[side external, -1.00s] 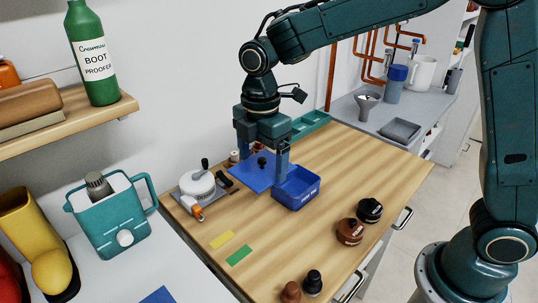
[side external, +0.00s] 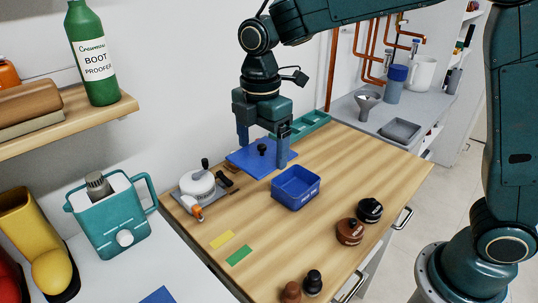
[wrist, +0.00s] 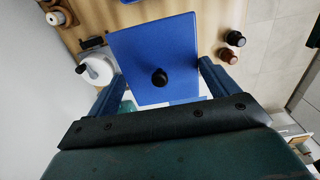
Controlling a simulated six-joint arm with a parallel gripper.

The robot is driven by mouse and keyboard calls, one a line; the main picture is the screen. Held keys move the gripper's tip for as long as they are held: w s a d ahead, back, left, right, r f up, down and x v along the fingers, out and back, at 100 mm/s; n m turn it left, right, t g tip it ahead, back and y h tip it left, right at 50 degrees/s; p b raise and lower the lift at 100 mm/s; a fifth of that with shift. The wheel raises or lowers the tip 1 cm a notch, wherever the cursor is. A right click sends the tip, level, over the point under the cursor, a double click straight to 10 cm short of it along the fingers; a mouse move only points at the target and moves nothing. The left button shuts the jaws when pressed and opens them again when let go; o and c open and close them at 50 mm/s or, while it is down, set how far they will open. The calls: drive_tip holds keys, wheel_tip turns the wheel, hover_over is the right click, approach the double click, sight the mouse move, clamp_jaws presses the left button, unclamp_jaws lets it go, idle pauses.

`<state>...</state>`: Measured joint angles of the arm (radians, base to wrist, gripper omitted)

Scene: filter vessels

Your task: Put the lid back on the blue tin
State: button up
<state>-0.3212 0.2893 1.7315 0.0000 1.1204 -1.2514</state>
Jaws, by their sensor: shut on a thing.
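The blue lid (side external: 254,163) is a flat square plate with a black knob, held between the two fingers of my gripper (side external: 262,152). It hangs above the bench, behind and left of the blue tin. In the wrist view the lid (wrist: 140,53) fills the middle, with a finger of my gripper (wrist: 162,76) at either side edge. The lid is apart from the tin. In the wrist view the lid hides most of what lies below it.
A white round pot (side external: 197,184) on a grey plate stands at the bench's left edge. A teal tray (side external: 312,124) lies at the back. Brown and black jars (side external: 350,231) stand front right.

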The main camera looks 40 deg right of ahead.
drive_tip(key=d+f, duration=0.4)
drive_tip(key=d, duration=0.2)
drive_tip(key=w+d+f, duration=0.1)
drive_tip(key=d+f, duration=0.2)
drive_tip(key=d, duration=0.4)
drive_tip(key=shift+w+d+f, duration=0.25)
drive_tip(key=shift+f, duration=0.1)
drive_tip(key=shift+f, duration=0.25)
drive_tip(key=shift+f, duration=2.9)
drive_tip(key=shift+f, duration=0.25)
drive_tip(key=o, duration=0.8)
drive_tip(key=shift+r, duration=0.25)
